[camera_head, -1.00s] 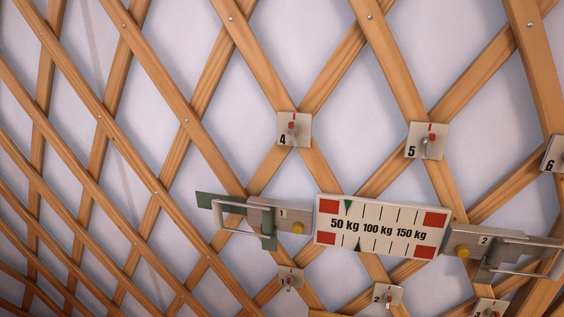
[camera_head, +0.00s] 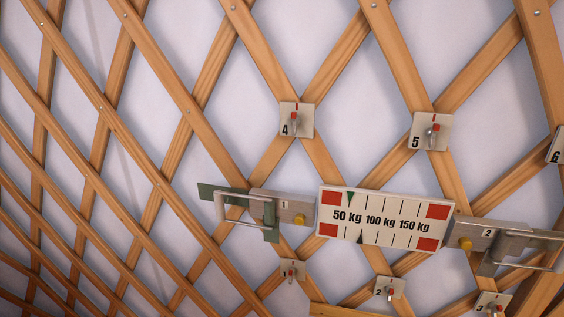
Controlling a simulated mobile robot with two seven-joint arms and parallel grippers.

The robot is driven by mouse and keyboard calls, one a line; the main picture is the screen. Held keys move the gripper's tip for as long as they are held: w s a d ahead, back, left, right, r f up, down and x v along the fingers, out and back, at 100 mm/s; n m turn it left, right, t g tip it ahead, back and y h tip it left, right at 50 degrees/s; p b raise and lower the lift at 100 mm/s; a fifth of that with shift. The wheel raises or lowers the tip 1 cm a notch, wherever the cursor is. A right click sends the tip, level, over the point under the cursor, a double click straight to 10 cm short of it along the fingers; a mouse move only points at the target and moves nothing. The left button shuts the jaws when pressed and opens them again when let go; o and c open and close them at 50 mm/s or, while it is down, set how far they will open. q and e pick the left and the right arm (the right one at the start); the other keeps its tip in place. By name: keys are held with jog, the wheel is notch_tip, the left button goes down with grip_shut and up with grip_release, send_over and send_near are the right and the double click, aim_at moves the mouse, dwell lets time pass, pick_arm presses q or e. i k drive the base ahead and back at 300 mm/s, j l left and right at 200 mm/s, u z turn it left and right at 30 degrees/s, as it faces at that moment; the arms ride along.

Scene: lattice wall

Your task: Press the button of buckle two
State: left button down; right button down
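Buckle two (camera_head: 487,238) is a grey metal block marked "2" at the lower right, joined to the right end of the weight scale plate. Its yellow button (camera_head: 465,244) sits on the block's left part. A metal wire handle (camera_head: 520,266) extends to the right from it, partly running to the picture edge. Buckle one (camera_head: 283,207), marked "1", with its own yellow button (camera_head: 300,219), is at the left end of the scale plate, beside a green strap piece (camera_head: 222,193). Neither of my grippers shows in the head view.
The white scale plate (camera_head: 382,220) reads 50, 100 and 150 kg. Several numbered plates with red-tipped switches, such as plate 4 (camera_head: 296,120) and plate 5 (camera_head: 430,131), are fixed to the wooden lattice (camera_head: 165,70). A pale wall shows behind it.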

aim_at(464, 243)
jog(key=z, duration=1.35)
